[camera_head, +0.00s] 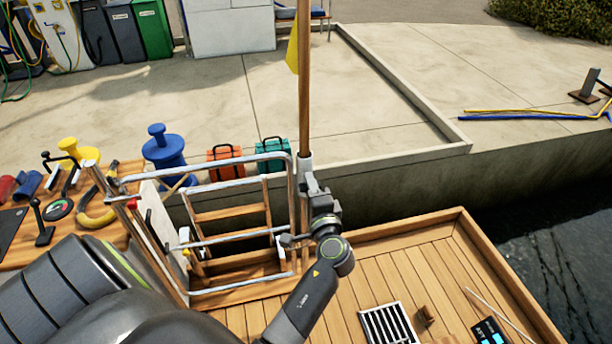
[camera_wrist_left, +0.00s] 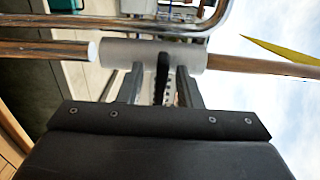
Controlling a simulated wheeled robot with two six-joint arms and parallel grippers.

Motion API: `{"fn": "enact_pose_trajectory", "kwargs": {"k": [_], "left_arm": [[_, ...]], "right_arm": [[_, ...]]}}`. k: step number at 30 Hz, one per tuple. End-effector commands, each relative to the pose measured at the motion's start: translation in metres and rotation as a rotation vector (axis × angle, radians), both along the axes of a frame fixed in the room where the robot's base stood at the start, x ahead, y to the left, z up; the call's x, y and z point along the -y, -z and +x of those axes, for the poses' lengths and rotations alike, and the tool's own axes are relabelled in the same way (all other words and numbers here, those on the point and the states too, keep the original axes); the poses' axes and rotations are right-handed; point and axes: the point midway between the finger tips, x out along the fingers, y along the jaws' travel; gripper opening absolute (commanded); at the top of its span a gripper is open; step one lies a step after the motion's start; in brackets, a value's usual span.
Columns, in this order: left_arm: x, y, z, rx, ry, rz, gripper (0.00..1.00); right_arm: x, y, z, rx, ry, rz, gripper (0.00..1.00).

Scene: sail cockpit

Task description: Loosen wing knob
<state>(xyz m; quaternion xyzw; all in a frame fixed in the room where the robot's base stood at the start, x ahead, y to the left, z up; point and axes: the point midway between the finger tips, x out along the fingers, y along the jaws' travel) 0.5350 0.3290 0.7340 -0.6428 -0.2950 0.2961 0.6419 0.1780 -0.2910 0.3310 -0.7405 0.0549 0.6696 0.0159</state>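A wooden flagpole (camera_head: 304,95) with a yellow flag (camera_head: 292,50) stands upright in a pale sleeve (camera_head: 304,162) at the stern rail. In the left wrist view the sleeve (camera_wrist_left: 190,54) lies across the picture, with a dark, narrow wing knob (camera_wrist_left: 162,76) sticking out of it toward me. My left gripper (camera_head: 313,186) is at the sleeve. In the left wrist view its fingers (camera_wrist_left: 160,90) are open, one on each side of the knob, with a gap visible on both sides. The knob cannot be made out in the head view. My right gripper is not in view.
A metal rail (camera_head: 235,158) and wooden ladder (camera_head: 230,213) stand left of the pole. A bench (camera_head: 105,232) with tools is at left. The deck (camera_head: 400,262) has a grate (camera_head: 388,324) at lower right. The dock (camera_head: 390,90) lies beyond, water (camera_head: 560,220) at right.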

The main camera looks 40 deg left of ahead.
Motion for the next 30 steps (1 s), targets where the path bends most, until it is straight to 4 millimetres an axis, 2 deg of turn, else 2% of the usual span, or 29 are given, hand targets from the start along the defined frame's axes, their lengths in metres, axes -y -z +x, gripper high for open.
{"fn": "enact_pose_trajectory", "kwargs": {"k": [12,14,20,30], "left_arm": [[0.0012,0.0002,-0.0010,0.000,-0.002,0.000,0.32],[0.0011,0.0002,-0.0010,0.000,-0.002,0.000,0.27],[0.0011,0.0002,-0.0010,0.000,-0.002,0.000,0.00],[0.0012,0.0010,-0.0009,0.009,-0.002,-0.008,0.00]], "right_arm": [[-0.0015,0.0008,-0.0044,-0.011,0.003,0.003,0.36],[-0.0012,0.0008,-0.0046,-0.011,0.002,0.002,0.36],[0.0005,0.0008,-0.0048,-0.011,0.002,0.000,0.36],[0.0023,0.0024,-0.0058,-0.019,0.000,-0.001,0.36]]}}
